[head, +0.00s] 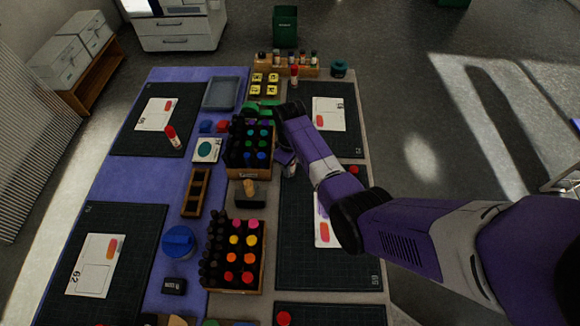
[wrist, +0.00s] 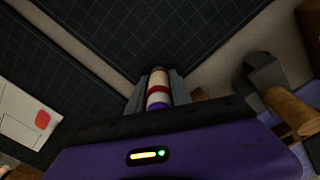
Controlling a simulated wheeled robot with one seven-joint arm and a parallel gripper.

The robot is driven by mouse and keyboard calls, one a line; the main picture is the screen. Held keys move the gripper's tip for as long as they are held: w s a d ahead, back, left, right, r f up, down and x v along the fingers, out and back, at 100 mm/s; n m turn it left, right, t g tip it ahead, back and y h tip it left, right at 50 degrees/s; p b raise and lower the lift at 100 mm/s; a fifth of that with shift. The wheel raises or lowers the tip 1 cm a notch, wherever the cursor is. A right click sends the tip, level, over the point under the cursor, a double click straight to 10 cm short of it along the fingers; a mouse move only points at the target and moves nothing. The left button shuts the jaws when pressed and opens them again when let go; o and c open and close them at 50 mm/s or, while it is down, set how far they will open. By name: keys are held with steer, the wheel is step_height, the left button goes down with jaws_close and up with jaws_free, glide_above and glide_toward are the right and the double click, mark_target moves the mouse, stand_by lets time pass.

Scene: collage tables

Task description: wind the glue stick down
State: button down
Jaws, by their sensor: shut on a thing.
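In the wrist view, my gripper (wrist: 157,86) is shut on a glue stick (wrist: 158,76), a pale tube with a red band. The tube lies between the two grey fingers, with a purplish part at its near end. No red cap shows on the held stick. Its far end is too small to tell how far any glue stands out. In the head view, my gripper (head: 288,163) hangs over the right-hand mats beside the bottle crate, partly hidden by my arm.
The right-hand mat (head: 355,265) has bare room.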

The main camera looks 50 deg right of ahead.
steer(key=n, duration=0.6)
steer(key=shift+s+f+n, duration=0.1)
steer(key=shift+s+n, duration=0.05)
steer(key=shift+n, duration=0.25)
stand_by(0.3)
steer(key=c, duration=1)
jaws_free()
steer(key=m, duration=1.1)
steer(key=shift+d, duration=0.1)
steer(key=m, duration=0.3)
steer(key=shift+m, duration=0.4)
